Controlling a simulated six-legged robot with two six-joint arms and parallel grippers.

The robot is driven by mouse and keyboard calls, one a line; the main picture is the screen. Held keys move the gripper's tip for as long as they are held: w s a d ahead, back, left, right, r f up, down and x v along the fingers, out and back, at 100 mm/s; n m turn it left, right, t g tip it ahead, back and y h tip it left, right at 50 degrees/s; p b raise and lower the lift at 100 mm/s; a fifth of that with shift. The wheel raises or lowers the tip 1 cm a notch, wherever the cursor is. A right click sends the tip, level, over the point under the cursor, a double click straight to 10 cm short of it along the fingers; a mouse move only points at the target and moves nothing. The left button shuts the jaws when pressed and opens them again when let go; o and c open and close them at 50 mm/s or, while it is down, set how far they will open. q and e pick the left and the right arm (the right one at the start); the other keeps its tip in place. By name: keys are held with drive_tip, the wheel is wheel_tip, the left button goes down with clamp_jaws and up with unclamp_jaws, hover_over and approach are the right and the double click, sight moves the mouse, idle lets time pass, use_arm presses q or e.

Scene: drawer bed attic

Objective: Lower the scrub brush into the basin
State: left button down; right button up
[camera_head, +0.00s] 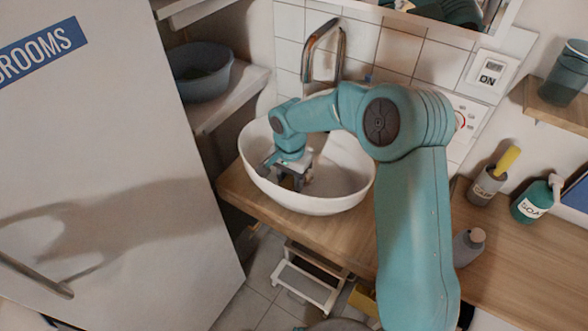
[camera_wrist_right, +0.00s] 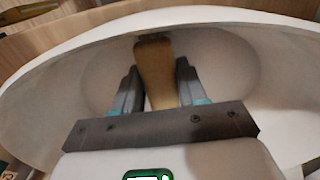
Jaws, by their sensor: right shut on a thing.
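The white oval basin (camera_head: 345,203) stands on the wooden counter below the tap. My right gripper (camera_head: 292,182) reaches down inside the basin, near its front left wall. In the right wrist view the gripper (camera_wrist_right: 158,90) is shut on the scrub brush (camera_wrist_right: 155,72), a tan wooden piece between the two fingers. The basin's pale wall (camera_wrist_right: 60,90) surrounds it there. The brush's lower end is hidden, and I cannot tell whether it touches the basin floor. In the head view I cannot make out the brush behind the gripper. My left gripper is not in view.
A curved metal tap (camera_head: 340,50) rises behind the basin. On the counter (camera_head: 520,255) to the right stand a grey bottle (camera_head: 468,247), a soap bottle (camera_head: 532,203) and a holder with a yellow handle (camera_head: 484,188). A white door (camera_head: 110,190) fills the left.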

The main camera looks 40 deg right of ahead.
drive_tip(key=shift+f+b, duration=0.4)
drive_tip(key=shift+f, duration=0.1)
idle(0.3)
drive_tip(key=o, duration=1.2)
drive_tip(key=shift+r, duration=0.1)
wheel_tip(320, 180, up, 16)
drive_tip(key=shift+r+p, duration=0.1)
drive_tip(key=shift+p, duration=0.25)
